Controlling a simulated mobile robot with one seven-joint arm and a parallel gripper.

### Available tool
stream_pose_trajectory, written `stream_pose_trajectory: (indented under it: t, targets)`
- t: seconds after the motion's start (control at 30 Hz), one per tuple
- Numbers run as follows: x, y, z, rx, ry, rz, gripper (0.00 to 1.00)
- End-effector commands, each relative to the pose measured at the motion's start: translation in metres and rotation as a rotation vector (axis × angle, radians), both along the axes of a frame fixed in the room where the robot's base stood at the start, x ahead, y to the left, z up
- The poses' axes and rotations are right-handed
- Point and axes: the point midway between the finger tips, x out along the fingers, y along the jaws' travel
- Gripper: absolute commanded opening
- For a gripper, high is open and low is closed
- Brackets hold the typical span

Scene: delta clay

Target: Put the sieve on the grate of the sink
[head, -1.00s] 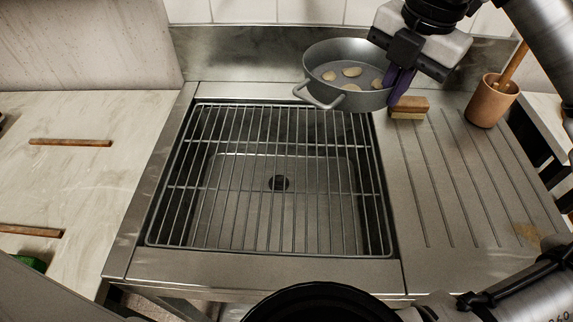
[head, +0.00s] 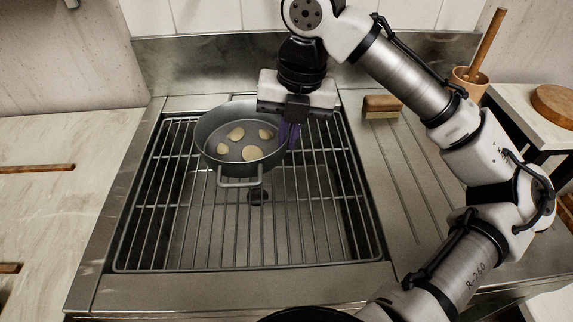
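The sieve (head: 212,165) is a round grey metal pan with loop handles and several pale, flat pieces in its bottom. It is upright over the back part of the wire grate (head: 240,267), left of its middle. I cannot tell whether it touches the wires or hangs just above them. My gripper (head: 289,137) is at the sieve's right rim, its purple fingers shut on the wall there. The inner finger's grip is partly hidden. The grate spans the basin of the steel sink (head: 101,240).
A wooden brush (head: 382,104) lies on the ridged drainboard (head: 405,185) to the right. A wooden pot (head: 468,80) with a stick stands behind my arm. A round wooden board (head: 555,103) lies on a side table. The grate's front half is clear.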

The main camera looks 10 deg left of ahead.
Motion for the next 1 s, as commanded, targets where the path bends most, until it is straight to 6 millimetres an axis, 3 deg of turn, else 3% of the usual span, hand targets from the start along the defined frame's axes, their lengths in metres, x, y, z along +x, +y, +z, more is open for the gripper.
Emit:
stream_pose_trajectory:
  t: [0.1,0.27,0.5,0.93,1.0]
  targets:
    - [0.000,-0.001,-0.020,0.000,-0.001,-0.003,0.00]
    - [0.000,-0.001,-0.032,-0.001,-0.002,-0.002,0.00]
    - [0.000,-0.001,-0.067,0.000,-0.001,-0.003,0.00]
    - [0.000,0.000,-0.075,0.002,-0.001,-0.002,0.00]
    - [0.000,0.000,-0.074,0.000,-0.002,-0.002,0.10]
